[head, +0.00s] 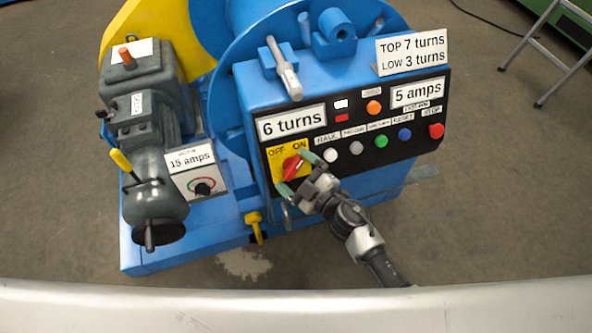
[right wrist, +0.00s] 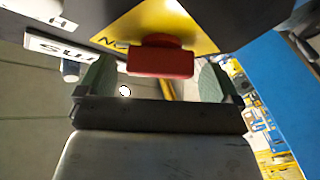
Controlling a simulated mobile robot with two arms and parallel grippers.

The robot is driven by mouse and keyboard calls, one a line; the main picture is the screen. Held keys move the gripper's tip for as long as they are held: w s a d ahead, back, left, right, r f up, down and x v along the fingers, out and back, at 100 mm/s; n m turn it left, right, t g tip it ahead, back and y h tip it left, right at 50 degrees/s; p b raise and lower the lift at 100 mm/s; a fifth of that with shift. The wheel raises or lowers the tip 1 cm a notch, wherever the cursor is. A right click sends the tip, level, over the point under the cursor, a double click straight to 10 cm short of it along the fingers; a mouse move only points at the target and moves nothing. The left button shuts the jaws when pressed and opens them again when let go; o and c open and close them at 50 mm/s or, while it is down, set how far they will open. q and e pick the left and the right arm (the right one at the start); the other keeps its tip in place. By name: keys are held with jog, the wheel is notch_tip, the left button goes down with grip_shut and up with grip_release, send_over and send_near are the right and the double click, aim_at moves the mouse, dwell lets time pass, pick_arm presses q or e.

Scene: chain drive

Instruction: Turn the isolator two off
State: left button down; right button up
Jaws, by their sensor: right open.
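The isolator is a red rotary handle (head: 291,167) on a yellow plate (head: 276,154) marked OFF and ON, at the left end of the black control panel. My right gripper (head: 295,174) is open at the handle, with its green fingertips on either side of it. In the right wrist view the red handle (right wrist: 160,60) sits between the two green fingers of the gripper (right wrist: 155,80), with gaps on both sides. The handle is partly hidden by the gripper in the head view, and its exact setting is hard to tell. My left gripper is out of view.
A small dial box (head: 203,187) marked 15 amps stands left, beside a grey motor (head: 150,115). A yellow lever (head: 254,225) is below. A metal rod (head: 285,70) juts out above the panel.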

jog(key=c, duration=0.9)
jog(key=shift+r+n+p, duration=0.15)
jog(key=shift+n+p, duration=0.25)
jog(key=shift+p, duration=0.25)
jog(key=shift+c, duration=0.2)
jog(key=n+g+h+p, duration=0.1)
jog(key=n+g+p, duration=0.1)
jog(key=n+p, duration=0.2)
jog(key=n+g+h+p, duration=0.1)
jog(key=n+g+p, duration=0.2)
jog(key=p, duration=0.7)
jog(key=n+g+h+p, duration=0.1)
jog(key=n+g+p, duration=0.1)
jog(key=n+p, duration=0.5)
jog(key=shift+w+r+g, duration=0.15)
jog(key=shift+r+g, duration=0.2)
jog(key=shift+g, duration=0.05)
jog(key=n+h+p, duration=0.1)
jog(key=p, duration=0.1)
jog(key=shift+f+n+g+h+p, duration=0.15)
jog(key=shift+n+g+h+p, duration=0.15)
jog(key=shift+n+p, duration=0.1)
jog(key=shift+f+n, duration=0.15)
jog(key=shift+n, duration=0.15)
jog(key=shift+h+p, duration=0.3)
jog(key=o, duration=0.9)
